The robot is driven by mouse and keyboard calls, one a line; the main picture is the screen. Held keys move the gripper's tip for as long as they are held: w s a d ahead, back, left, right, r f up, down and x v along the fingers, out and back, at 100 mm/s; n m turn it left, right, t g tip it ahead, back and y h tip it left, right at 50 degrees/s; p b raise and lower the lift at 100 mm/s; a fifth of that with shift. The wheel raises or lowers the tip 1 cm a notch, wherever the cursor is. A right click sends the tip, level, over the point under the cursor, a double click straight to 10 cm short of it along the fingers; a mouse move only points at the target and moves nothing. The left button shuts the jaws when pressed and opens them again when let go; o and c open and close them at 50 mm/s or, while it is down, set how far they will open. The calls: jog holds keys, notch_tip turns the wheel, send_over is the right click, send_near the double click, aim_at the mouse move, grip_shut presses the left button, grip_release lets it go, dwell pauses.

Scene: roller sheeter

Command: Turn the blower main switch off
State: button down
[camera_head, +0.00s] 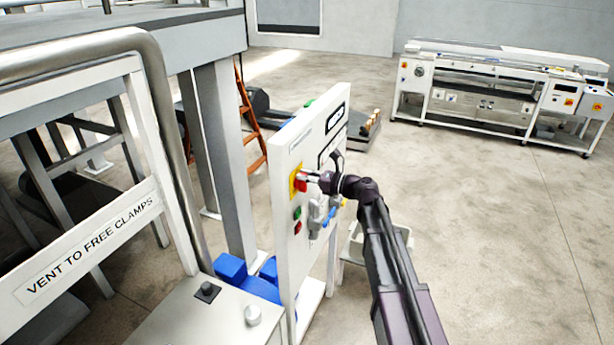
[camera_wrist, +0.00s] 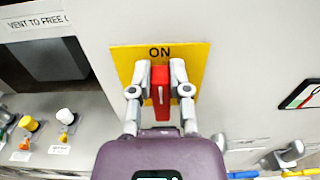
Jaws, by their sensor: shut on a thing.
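The blower main switch is a red handle (camera_wrist: 160,92) on a yellow plate (camera_wrist: 190,55) marked "ON" in the wrist view. The handle stands upright, in line with the "ON" label. My gripper (camera_wrist: 161,78) is shut on the red handle, one finger on each side. In the head view, the yellow plate (camera_head: 293,184) is on the white upright panel (camera_head: 290,240), and my gripper (camera_head: 309,178) reaches it from the right. The fingers partly cover the handle there.
Green and red buttons (camera_head: 297,219) sit below the switch. Blue-handled and yellow valve parts (camera_head: 330,216) project from the panel close under my arm.

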aim_at(292, 186)
jog(key=shift+s+a+n, duration=0.1)
jog(key=shift+a+n, duration=0.05)
jog(key=shift+n, duration=0.15)
jog(key=n, duration=0.2)
jog(key=s+n, duration=0.1)
jog(key=shift+a+f+n, duration=0.15)
jog(key=shift+a+n, duration=0.05)
jog(key=shift+n, duration=0.2)
jog(key=n, duration=0.3)
jog(key=n+b, duration=0.1)
jog(key=shift+s+a+f, duration=0.2)
jog(key=shift+s+f, duration=0.15)
jog(key=shift+s, duration=0.05)
jog(key=n, duration=0.3)
jog(key=f+n+b, duration=0.1)
jog(key=n, duration=0.1)
jog(key=shift+s+a, duration=0.1)
jog(key=shift+s, duration=0.2)
jog(key=n, duration=0.2)
jog(key=f+n, duration=0.1)
jog(key=n, duration=0.1)
jog(key=shift+n+b, duration=0.4)
jog(key=c, duration=0.6)
grip_release()
jog(key=shift+a, duration=0.2)
jog(key=shift+d, duration=0.1)
